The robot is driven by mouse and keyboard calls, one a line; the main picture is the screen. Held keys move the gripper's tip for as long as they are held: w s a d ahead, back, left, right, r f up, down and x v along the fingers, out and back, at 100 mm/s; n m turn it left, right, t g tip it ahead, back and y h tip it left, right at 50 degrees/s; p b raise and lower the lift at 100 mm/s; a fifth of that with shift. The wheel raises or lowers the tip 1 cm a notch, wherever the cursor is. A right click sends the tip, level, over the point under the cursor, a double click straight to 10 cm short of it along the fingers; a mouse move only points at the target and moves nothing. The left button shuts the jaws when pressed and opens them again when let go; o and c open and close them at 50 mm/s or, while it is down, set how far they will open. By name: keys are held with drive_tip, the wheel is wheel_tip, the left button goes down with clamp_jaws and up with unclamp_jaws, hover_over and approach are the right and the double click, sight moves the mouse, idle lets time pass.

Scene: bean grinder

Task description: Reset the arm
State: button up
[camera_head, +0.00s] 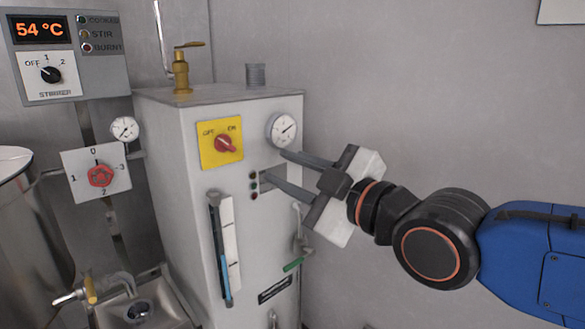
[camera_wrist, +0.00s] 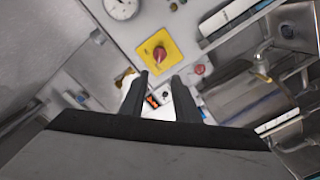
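My gripper (camera_head: 277,173) is in front of the right part of the grey machine cabinet (camera_head: 180,150) in the head view. Its two dark fingers point left and are spread apart, with nothing between them. In the wrist view the open fingers (camera_wrist: 160,85) also show, and the background is visible through the gap. The yellow plate with a red rotary switch (camera_head: 224,144) is left of the fingertips. It also shows beyond the fingers in the wrist view (camera_wrist: 158,52). Whether a fingertip touches the cabinet is unclear.
A round gauge (camera_head: 284,130) sits just above the fingers. A red knob (camera_head: 101,176) on a white plate and a stirrer box (camera_head: 66,55) reading 54 °C are at left. A tap (camera_head: 105,286) is at lower left.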

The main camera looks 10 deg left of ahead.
drive_tip(key=w+d+f+m+g+h, duration=0.15)
drive_tip(key=d+f+m+h, duration=0.3)
drive_tip(key=d+f, duration=0.45)
drive_tip(key=w+d+f+m+h, duration=0.2)
drive_tip(key=d+f+m+h, duration=0.4)
drive_tip(key=d, duration=0.5)
drive_tip(key=s+d+f+m+g+h, duration=0.3)
drive_tip(key=s+d+f+m+g, duration=0.2)
drive_tip(key=s+d+f+m, duration=0.3)
drive_tip(key=s+d+f, duration=0.4)
drive_tip(key=d+f, duration=0.2)
drive_tip(key=d, duration=0.2)
drive_tip(key=shift+s, duration=0.35)
